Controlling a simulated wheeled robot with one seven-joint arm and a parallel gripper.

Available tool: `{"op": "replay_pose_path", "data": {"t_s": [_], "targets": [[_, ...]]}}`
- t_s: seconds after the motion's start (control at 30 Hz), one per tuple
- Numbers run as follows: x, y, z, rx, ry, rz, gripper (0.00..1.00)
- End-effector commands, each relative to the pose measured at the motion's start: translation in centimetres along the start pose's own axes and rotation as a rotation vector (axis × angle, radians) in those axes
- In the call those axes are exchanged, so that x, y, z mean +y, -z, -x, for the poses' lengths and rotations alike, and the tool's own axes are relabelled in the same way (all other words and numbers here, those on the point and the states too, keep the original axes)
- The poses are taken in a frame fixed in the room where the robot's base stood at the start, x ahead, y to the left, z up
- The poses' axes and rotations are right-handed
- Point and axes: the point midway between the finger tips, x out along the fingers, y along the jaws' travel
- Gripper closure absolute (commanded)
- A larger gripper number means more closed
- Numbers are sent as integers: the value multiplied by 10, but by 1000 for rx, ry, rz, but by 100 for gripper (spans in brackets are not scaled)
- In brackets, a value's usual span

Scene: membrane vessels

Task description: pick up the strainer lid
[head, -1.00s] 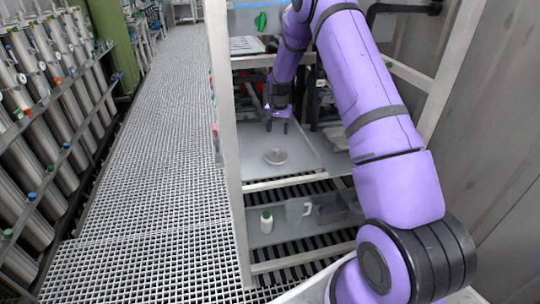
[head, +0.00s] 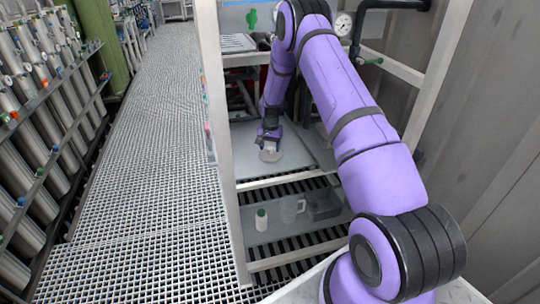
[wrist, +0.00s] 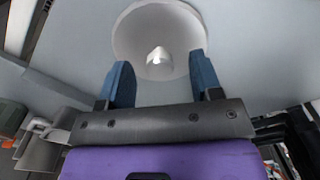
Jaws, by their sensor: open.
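The strainer lid (head: 270,155) is a pale round disc lying on the grey shelf panel in the head view. In the wrist view the strainer lid (wrist: 130,35) is a shallow white disc with a small raised knob (wrist: 159,57) at its middle. My gripper (head: 268,143) is just above the lid and partly covers it in the head view. In the wrist view the two blue fingers of my gripper (wrist: 162,72) are apart, with the knob seen between and just beyond their tips. Nothing is held. I cannot tell whether the fingertips touch the lid.
A pale frame post (head: 229,150) rises left of my arm. The grating walkway (head: 150,160) is clear.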

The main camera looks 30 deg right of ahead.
Motion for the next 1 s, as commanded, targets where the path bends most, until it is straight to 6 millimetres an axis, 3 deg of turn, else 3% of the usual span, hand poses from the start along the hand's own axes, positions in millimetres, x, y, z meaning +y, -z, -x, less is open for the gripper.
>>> {"op": "replay_pose_path", "data": {"t_s": [0.13,0.37,0.6,0.63,1.0], "targets": [[0,0,-17,-1,0,-1,41],[0,0,-18,0,0,-1,41],[0,0,-18,0,0,-1,96],[0,0,-18,0,0,-1,100],[0,0,-14,1,1,0,100]]}}
